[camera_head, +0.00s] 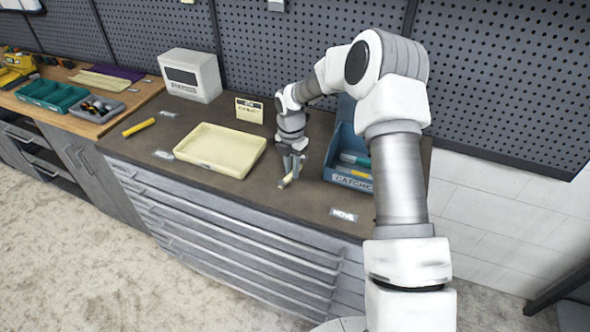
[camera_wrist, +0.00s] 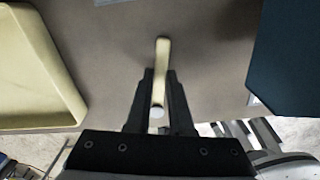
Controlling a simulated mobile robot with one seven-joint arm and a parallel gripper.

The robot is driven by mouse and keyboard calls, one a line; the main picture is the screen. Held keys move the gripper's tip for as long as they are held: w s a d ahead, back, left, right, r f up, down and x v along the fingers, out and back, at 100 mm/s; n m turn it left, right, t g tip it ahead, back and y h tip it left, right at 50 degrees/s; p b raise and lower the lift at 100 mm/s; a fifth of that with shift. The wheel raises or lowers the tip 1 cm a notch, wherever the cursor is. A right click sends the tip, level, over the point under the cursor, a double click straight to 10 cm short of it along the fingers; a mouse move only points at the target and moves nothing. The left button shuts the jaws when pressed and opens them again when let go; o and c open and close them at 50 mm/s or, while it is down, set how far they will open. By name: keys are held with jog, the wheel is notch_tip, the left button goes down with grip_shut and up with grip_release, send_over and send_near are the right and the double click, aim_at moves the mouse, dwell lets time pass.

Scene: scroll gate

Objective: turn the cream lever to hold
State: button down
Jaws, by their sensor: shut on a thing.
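The cream lever (camera_head: 287,181) is a small pale bar at the front part of the dark counter. It also shows in the wrist view (camera_wrist: 162,58), running from the counter surface back between my fingers to a pale round end. My gripper (camera_head: 292,172) reaches down over it and is shut on it, with one dark finger on each side in the wrist view (camera_wrist: 160,90). A white label reading MOVE (camera_head: 343,215) lies on the counter to the right of the lever. I cannot read a hold label with certainty.
A cream tray (camera_head: 188,158) lies left of my gripper, and a blue bin (camera_head: 333,176) with items stands close on its right. A small sign (camera_head: 249,110) and a white box (camera_head: 190,75) stand behind. A yellow bar (camera_head: 139,127) lies at the far left.

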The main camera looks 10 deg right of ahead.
jog(key=shift+w+a+n, duration=0.2)
jog(key=shift+a+n, duration=0.05)
jog(key=shift+n, duration=0.35)
jog(key=shift+w+a+n, duration=0.15)
jog(key=shift+a+n, duration=0.05)
jog(key=shift+n, duration=0.4)
jog(key=c, duration=0.8)
grip_release()
notch_tip(320, 180, up, 18)
jog(key=shift+f, duration=0.25)
